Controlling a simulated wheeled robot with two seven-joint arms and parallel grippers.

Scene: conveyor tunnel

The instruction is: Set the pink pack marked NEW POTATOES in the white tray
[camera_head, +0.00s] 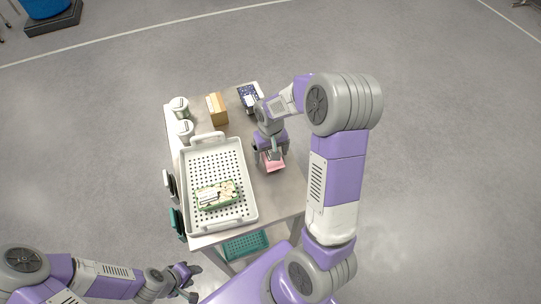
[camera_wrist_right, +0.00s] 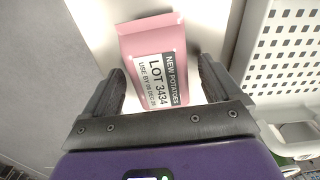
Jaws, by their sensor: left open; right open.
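The pink pack (camera_wrist_right: 153,38) lies on the table with its NEW POTATOES label facing up; in the head view the pink pack (camera_head: 273,165) is partly hidden by my right gripper. My right gripper (camera_wrist_right: 162,82) is open, with its two fingers on either side of the pack's near end. The white tray (camera_head: 250,205) has a perforated floor and holds a green patterned pack (camera_head: 216,195). The tray (camera_wrist_right: 243,65) also shows at the right of the right wrist view. My left gripper (camera_head: 191,281) is open and empty, off the table's front left.
Two white tubs (camera_head: 179,107) stand behind the tray, with a brown box (camera_head: 217,109) beside them. A dark blue pack (camera_head: 248,98) lies at the table's back. A green crate (camera_head: 245,245) sits low at the front.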

